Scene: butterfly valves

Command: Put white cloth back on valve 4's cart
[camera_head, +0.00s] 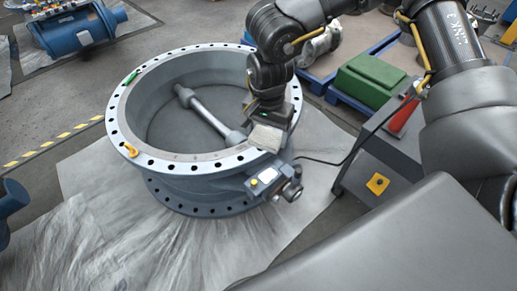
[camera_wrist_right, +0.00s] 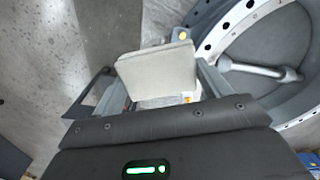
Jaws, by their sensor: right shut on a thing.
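My right gripper (camera_head: 264,116) hangs over the near right part of a large blue-grey valve ring (camera_head: 160,190) with a bolt-holed white flange. It is shut on a folded white cloth (camera_head: 266,138), which is held at or just above the flange; contact with it cannot be told. In the right wrist view the cloth (camera_wrist_right: 158,70) sits between the two fingers as a thick pale pad. A grey cart-like box (camera_head: 385,165) with a yellow label and a red object on top stands to the right of the valve; whether it is valve 4's cart cannot be told. My left gripper is not in view.
A yellow-buttoned actuator (camera_head: 268,183) juts from the valve's near right side, with a black cable running towards the grey box. A green case (camera_head: 370,80) rests on a blue pallet behind. A blue machine (camera_head: 80,30) stands far left. Pale sheeting (camera_head: 130,235) covers the floor.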

